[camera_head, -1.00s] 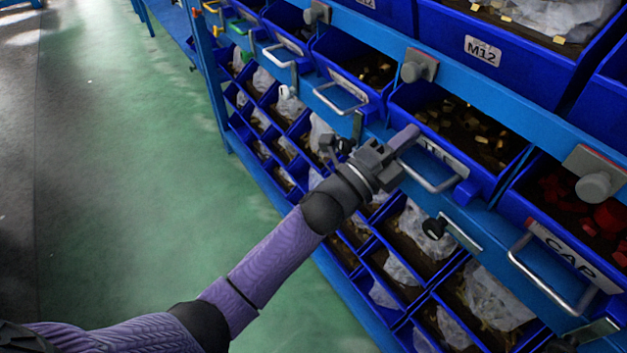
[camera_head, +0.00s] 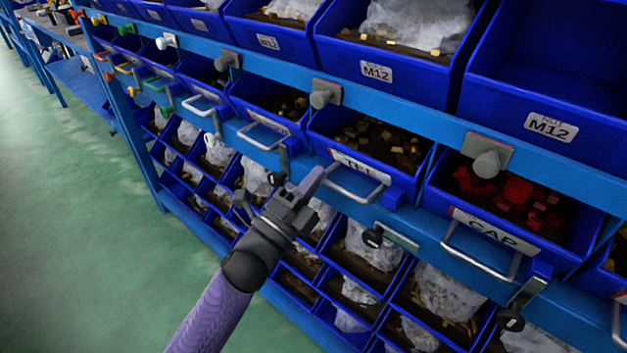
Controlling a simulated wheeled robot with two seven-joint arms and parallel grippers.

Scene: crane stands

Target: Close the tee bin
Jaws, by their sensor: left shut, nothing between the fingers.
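The tee bin (camera_head: 372,136) is a blue drawer-like bin with brass-coloured pieces inside. Its white label (camera_head: 357,164), partly hidden, seems to read TEE, and a silver bar handle (camera_head: 356,186) is on its front. The bin's front sticks out from the blue rack and its top is open to view. My left gripper (camera_head: 313,183) is shut and empty, with its fingertips at the left end of that handle. I cannot tell whether they touch the bin front. My right gripper is not in view.
The CAP bin (camera_head: 493,226) with red pieces stands to the right, its handle sticking out. A grey knob (camera_head: 324,93) on the rail is above the tee bin. Sloped lower bins (camera_head: 372,251) hold plastic bags. Open green floor (camera_head: 80,220) lies to the left.

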